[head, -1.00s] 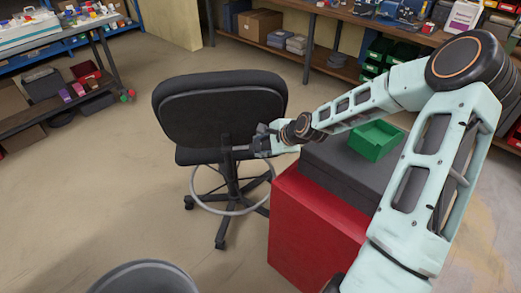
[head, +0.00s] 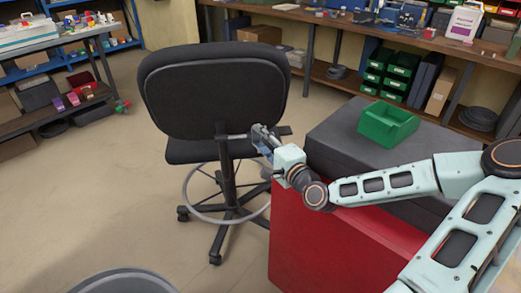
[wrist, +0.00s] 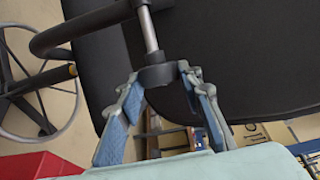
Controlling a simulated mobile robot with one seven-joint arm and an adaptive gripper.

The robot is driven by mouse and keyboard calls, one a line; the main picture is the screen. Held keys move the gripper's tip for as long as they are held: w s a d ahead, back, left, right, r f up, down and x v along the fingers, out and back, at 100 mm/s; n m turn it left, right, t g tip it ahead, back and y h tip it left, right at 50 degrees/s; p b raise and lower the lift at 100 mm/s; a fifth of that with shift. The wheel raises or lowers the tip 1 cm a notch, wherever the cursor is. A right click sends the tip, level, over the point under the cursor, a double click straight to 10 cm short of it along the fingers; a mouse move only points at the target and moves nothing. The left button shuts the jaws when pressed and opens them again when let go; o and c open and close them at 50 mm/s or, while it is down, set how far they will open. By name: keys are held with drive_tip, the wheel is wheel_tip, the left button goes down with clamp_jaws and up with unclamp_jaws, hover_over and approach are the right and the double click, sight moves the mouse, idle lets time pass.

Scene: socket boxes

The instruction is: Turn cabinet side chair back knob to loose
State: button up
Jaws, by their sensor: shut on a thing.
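The black chair (head: 212,90) stands left of the red cabinet (head: 320,235), with the rear of its backrest facing me. A metal rod carries the dark back knob (wrist: 158,75), seen in the wrist view at the rod's end. My gripper (wrist: 160,72) has its blue-grey fingers on either side of the knob, shut on it. In the head view my gripper (head: 260,134) is at the rod just behind the backrest's lower edge. The knob is mostly hidden by the fingers there. The knob's turned position cannot be told.
The cabinet's dark top (head: 340,140) holds a green bin (head: 388,124), close to my arm. A grey round container (head: 125,282) is at the bottom left. Workbenches stand along the back and left. Floor left of the chair is clear.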

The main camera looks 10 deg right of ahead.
drive_tip(key=shift+f+n+t+b, duration=0.35)
drive_tip(key=shift+t+b, duration=0.35)
drive_tip(key=shift+b, duration=0.5)
drive_tip(key=shift+r+t+y+b, duration=0.25)
drive_tip(key=shift+t+y+b, duration=0.05)
drive_tip(key=shift+b, duration=0.15)
drive_tip(key=o, duration=0.9)
drive_tip(key=shift+a, duration=0.1)
drive_tip(key=v, duration=0.7)
drive_tip(key=shift+s, duration=0.2)
